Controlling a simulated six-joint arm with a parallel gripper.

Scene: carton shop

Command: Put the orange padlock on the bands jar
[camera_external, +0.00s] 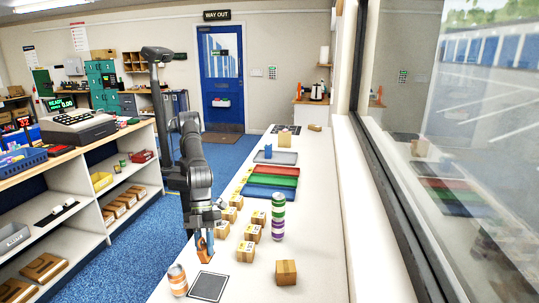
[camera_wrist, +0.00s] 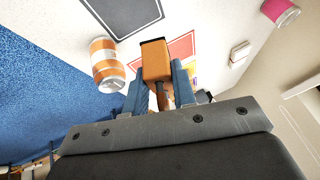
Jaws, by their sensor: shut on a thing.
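My gripper (camera_external: 204,246) points down at the near left part of the white counter. In the wrist view my gripper (camera_wrist: 158,78) is shut on the orange padlock (camera_wrist: 156,58), a blocky orange body with a dark far edge. The fingers hide part of it. In the external view the padlock is small and partly hidden by my gripper. An orange jar with a pale band (camera_external: 177,279) stands left of and nearer than my gripper; in the wrist view this jar (camera_wrist: 104,58) is left of the padlock, apart from it. I cannot read its label.
A dark bordered square (camera_external: 208,286) lies beside the jar, and a red bordered patch (camera_wrist: 183,46) lies beneath the padlock. A purple, white and green stack of cans (camera_external: 278,217) stands to the right. Several small cartons (camera_external: 245,251) and coloured trays (camera_external: 265,195) lie farther back.

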